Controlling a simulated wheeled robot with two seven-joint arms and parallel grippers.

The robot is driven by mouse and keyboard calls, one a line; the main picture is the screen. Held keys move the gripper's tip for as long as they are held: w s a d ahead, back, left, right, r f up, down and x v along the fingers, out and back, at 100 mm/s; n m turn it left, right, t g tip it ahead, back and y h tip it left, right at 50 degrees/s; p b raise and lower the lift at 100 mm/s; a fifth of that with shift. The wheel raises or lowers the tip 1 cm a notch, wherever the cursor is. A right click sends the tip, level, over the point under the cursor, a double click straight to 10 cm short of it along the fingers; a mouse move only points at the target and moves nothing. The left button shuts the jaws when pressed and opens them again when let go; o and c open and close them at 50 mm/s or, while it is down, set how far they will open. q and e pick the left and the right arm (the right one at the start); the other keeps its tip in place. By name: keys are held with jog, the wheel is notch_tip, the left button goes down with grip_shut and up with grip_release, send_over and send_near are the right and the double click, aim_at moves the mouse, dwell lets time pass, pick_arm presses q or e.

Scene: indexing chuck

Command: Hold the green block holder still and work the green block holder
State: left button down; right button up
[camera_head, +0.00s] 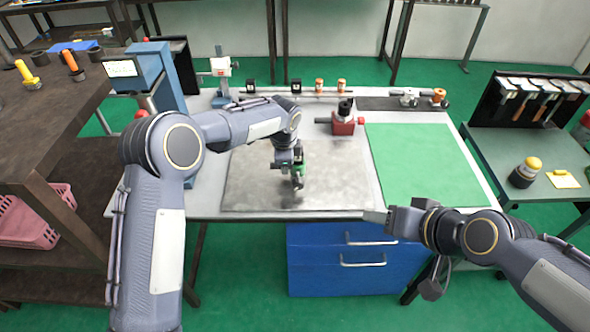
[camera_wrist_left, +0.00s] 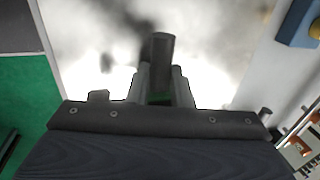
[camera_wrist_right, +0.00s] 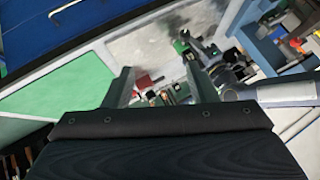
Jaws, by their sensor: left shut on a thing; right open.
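The green block holder (camera_head: 305,169) stands on the grey metal plate (camera_head: 250,185), mostly hidden behind my left gripper (camera_head: 297,180). My left gripper reaches down over it and is shut on it. In the left wrist view a dark grey cylindrical part (camera_wrist_left: 161,52) rises between the fingers, with a green patch (camera_wrist_left: 160,97) of the holder below it. A small green part of it shows in the right wrist view (camera_wrist_right: 179,46). My right gripper (camera_head: 375,216) is open and empty, at the table's front edge, well apart from the holder.
A red block holder (camera_head: 343,125) with a dark top and side handle stands behind the plate. A green mat (camera_head: 425,160) lies at right. Small black and orange parts line the back edge. A blue machine (camera_head: 160,75) stands at the left. Blue drawers (camera_head: 350,265) are below the table.

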jog(key=w+a+f+t, duration=0.2)
jog(key=w+a, duration=0.3)
jog(key=w, duration=0.4)
jog(key=t+h, duration=0.3)
jog(key=t, duration=0.2)
send_near(298, 187)
jog(key=w+d, duration=0.1)
jog(key=w, duration=0.2)
jog(key=s+a+f+n+t+h, duration=0.1)
jog(key=s+a+f+t, duration=0.1)
jog(key=s+f+t, duration=0.15)
jog(key=w, duration=1.1)
jog(key=shift+d+r, duration=0.1)
jog(key=shift+r, duration=0.25)
